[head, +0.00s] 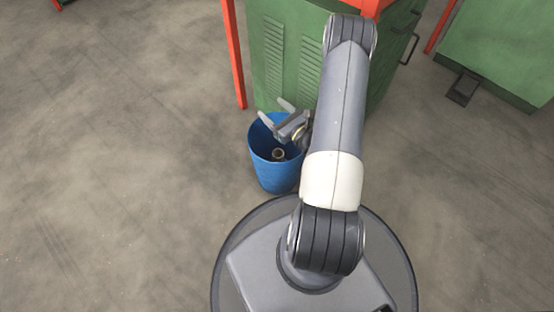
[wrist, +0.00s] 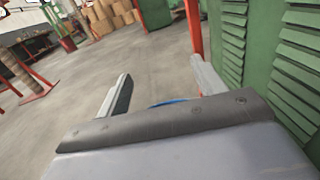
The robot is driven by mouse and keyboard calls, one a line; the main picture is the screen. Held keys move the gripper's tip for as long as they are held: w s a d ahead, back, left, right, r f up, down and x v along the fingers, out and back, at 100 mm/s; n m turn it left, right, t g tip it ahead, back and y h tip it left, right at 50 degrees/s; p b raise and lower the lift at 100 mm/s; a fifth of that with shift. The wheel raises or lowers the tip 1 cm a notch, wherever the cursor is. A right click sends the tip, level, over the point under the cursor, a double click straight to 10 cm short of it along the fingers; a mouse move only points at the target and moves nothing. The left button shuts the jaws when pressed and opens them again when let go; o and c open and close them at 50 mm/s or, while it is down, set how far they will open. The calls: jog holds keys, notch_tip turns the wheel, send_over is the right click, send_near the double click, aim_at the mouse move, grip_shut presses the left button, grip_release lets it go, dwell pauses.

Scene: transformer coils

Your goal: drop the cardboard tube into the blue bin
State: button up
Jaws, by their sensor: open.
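The blue bin (head: 272,178) stands on the floor just in front of the green cabinet in the head view. The cardboard tube (head: 279,154) shows inside the bin as a small tan ring, its open end facing up. My gripper (head: 274,112) is over the bin's far side, with its two fingers apart and nothing between them. In the wrist view the fingers (wrist: 162,84) are also spread and empty. A sliver of the bin's blue rim (wrist: 170,102) shows between them. The rest of the bin is hidden there by the gripper's body.
A green louvred cabinet (head: 278,55) with red posts (head: 233,55) stands right behind the bin. Another green cabinet (head: 500,50) is at the upper right. The concrete floor to the left is clear. In the wrist view, tan rolls or boxes (wrist: 105,15) stand far off.

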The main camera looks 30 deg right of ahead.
jog(key=p+v, duration=0.2)
jog(key=v, duration=0.9)
jog(key=shift+p, duration=0.35)
jog(key=shift+w, duration=0.2)
jog(key=w+a+r, duration=0.2)
jog(key=w+r, duration=0.2)
jog(key=w, duration=0.6)
jog(key=shift+w+a, duration=0.15)
jog(key=shift+a, duration=0.05)
dwell(0.6)
